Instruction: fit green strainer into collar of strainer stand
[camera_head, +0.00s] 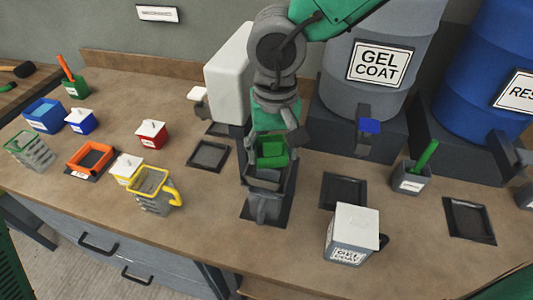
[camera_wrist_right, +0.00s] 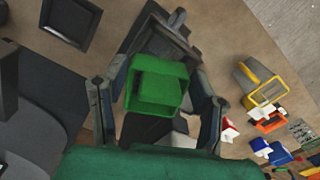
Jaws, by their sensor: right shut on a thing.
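The green strainer (camera_head: 272,153) is a small square green cup. In the wrist view it (camera_wrist_right: 157,86) sits between the two fingers of my right gripper (camera_wrist_right: 156,98), which is shut on it. In the head view my right gripper (camera_head: 271,146) comes down from above over the dark grey strainer stand (camera_head: 262,207). The stand also shows in the wrist view (camera_wrist_right: 160,42), partly hidden behind the strainer. The strainer is over or at the stand's collar; I cannot tell whether it is inside it. My left gripper is not in view.
A white-lidded gel coat pot (camera_head: 351,235) stands right of the stand. A yellow-handled jug (camera_head: 152,190) is to the left, near red, yellow and blue boxes. A grey drum (camera_head: 380,45) and a blue drum (camera_head: 490,70) stand behind. Bare bench lies in front of the jug.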

